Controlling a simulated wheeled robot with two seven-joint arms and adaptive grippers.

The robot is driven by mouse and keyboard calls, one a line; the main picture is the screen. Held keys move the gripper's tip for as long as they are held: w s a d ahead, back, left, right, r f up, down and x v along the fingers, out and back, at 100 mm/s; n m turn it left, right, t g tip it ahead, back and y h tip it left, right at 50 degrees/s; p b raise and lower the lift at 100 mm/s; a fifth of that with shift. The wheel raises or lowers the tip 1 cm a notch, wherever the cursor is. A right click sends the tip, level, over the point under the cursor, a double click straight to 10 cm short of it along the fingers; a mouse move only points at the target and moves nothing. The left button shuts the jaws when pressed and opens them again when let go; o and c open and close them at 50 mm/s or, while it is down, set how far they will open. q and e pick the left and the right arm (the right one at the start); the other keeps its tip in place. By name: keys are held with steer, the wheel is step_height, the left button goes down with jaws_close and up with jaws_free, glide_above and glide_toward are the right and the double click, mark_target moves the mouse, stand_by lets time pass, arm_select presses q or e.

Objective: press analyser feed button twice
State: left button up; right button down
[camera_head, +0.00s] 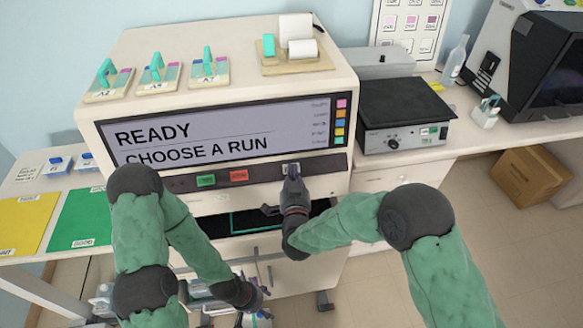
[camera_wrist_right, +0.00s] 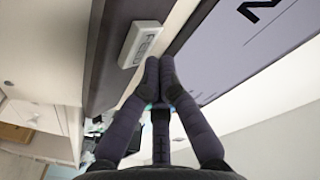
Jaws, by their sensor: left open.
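The analyser (camera_head: 340,75) is a large cream machine. Its screen (camera_head: 215,125) reads "READY" and "CHOOSE A RUN". A white labelled button (camera_wrist_right: 142,43), which looks like the feed button, sits on the dark strip under the screen; it also shows in the head view (camera_head: 290,168), partly covered by my right gripper. My right gripper (camera_head: 290,176) has its fingers together and empty, tips close to that button. In the right wrist view, the fingertips (camera_wrist_right: 161,72) are beside its lower right corner; I cannot tell whether they touch it. My left gripper (camera_head: 262,290) is open and low, in front of the analyser.
A green button (camera_head: 205,180) and a red button (camera_head: 239,176) sit left on the same strip. An open dark slot (camera_head: 245,222) lies below. Cards with teal clips (camera_head: 157,75) and a paper roll (camera_head: 302,48) are on top. A grey device (camera_head: 400,115) stands right.

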steer(key=shift+s+r, duration=0.15)
steer(key=shift+r, duration=0.05)
steer(key=s+r+p, duration=0.2)
steer(key=s+r, duration=0.1)
steer(key=shift+s+d+r+p, duration=0.2)
steer(key=shift+d+p, duration=0.15)
stand_by(0.4)
stand_by(0.7)
